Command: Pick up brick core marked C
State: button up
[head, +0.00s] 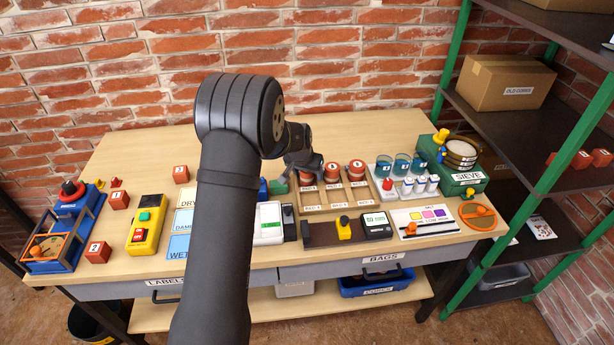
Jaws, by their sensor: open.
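Several red brick pieces with small white labels are on the bench, and I cannot read for sure which is marked C. Three small red blocks lie at the left: a back block (181,175), a middle block (119,200) and a front block (97,253). My gripper (305,171) is open, above or beside the left core and partly hidden by my arm. I see no core held.
A yellow button box (147,224) and blue machine (65,227) stand at the left. A white device (269,223) is in front of my gripper. Beakers (402,163) and a green sieve unit (463,180) are at the right. The brick wall is close behind the bench.

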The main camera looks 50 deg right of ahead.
jog(key=c, duration=1.2)
jog(key=shift+r, duration=0.15)
